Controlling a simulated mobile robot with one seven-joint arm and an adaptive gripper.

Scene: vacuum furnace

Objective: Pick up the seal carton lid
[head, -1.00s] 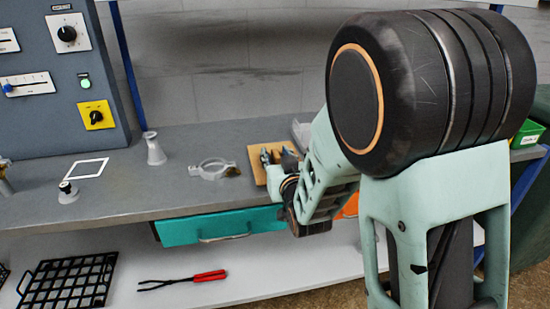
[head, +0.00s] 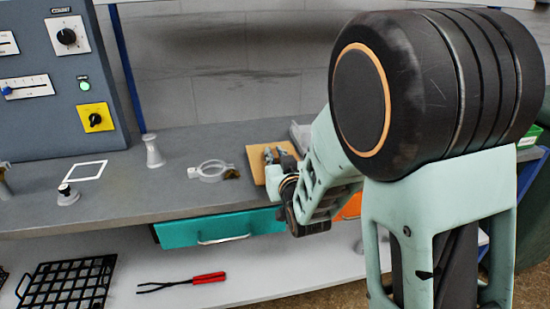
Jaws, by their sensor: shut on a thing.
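A flat tan, cardboard-like piece (head: 256,160), which I take to be the seal carton lid, is at the back right of the grey bench, partly hidden by my gripper and arm. My gripper (head: 270,156) is over it, fingers pointing away from me. It is shut on this piece, though the contact is small and partly hidden. I cannot tell how far the piece is above the bench top. The carton itself cannot be made out.
A ring clamp (head: 212,171) lies just left of the tan piece. A pale flared fitting (head: 154,152) and a small knobbed part (head: 67,194) stand further left. A teal drawer (head: 190,233) is below. Red-handled tongs (head: 182,282) and a black grid (head: 66,284) lie on the lower shelf.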

